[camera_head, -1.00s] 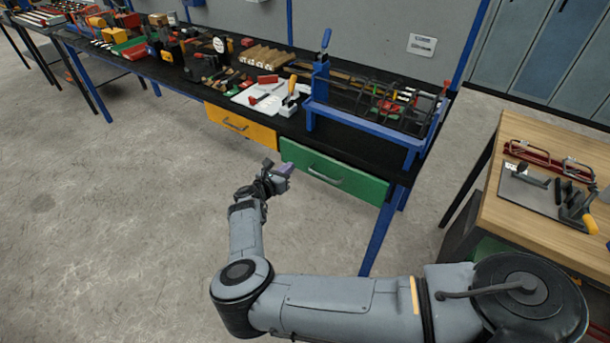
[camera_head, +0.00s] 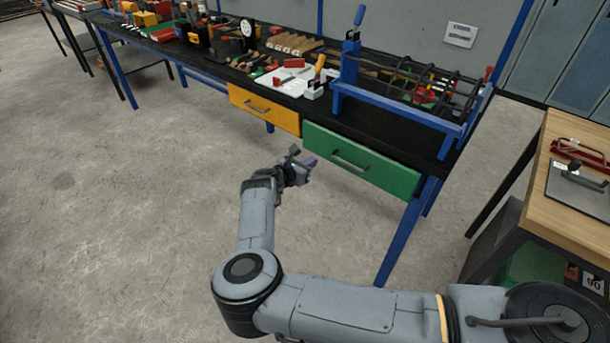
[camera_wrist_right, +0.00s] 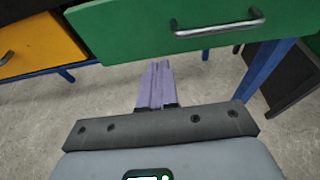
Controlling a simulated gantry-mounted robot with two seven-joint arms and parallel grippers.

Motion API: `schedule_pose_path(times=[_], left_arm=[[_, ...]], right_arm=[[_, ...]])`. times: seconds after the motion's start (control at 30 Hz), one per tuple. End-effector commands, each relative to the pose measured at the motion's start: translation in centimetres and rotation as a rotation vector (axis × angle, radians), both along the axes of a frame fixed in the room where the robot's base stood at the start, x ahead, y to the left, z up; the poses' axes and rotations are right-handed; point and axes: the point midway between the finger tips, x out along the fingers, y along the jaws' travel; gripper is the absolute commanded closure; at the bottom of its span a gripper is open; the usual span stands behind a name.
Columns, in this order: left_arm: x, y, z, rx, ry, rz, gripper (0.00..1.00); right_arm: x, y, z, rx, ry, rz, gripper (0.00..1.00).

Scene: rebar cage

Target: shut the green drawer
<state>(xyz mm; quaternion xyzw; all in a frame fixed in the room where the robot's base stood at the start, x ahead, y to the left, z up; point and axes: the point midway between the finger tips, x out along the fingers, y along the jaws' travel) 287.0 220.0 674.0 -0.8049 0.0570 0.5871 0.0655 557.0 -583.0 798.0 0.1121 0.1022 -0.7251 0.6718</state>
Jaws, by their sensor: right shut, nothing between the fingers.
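The green drawer (camera_head: 388,172) is under the black workbench top, near its right end, with a metal bar handle (camera_head: 350,163) on its front. In the right wrist view its front (camera_wrist_right: 140,28) fills the top, and the handle (camera_wrist_right: 220,27) is seen from close by. A gap behind its front is hard to make out. My right gripper (camera_head: 308,161) is in front of the drawer's left part, apart from it. Its purple fingers (camera_wrist_right: 156,85) are shut together and empty, pointing toward the drawer and below its lower edge in the right wrist view. My left gripper is out of view.
A yellow drawer (camera_head: 264,109) is left of the green one. A blue table leg (camera_head: 408,240) stands below the green drawer's right end. A blue rack with a rebar cage (camera_head: 420,85) is on the bench. A wooden table (camera_head: 570,200) is at right. Floor at left is clear.

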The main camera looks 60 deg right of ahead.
Motion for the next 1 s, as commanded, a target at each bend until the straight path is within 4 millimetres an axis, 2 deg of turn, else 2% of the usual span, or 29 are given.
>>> schedule_pose_path(times=[0.03, 0.1, 0.4, 0.6, 1.0], left_arm=[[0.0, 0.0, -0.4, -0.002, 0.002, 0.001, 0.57], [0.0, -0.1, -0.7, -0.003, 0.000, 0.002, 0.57], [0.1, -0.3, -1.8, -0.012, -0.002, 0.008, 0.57], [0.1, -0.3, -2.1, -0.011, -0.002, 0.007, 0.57], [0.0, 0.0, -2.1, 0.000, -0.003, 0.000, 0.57]], right_arm=[[-0.3, -1.4, -0.6, 0.000, 0.002, -0.006, 1.00], [-0.4, -2.7, -1.0, 0.000, 0.002, -0.006, 1.00], [-0.7, -6.8, -1.4, 0.000, 0.002, -0.004, 1.00], [-0.8, -8.0, -1.3, 0.001, 0.002, -0.003, 1.00], [-0.8, -8.2, -1.3, 0.001, 0.002, -0.001, 1.00]])
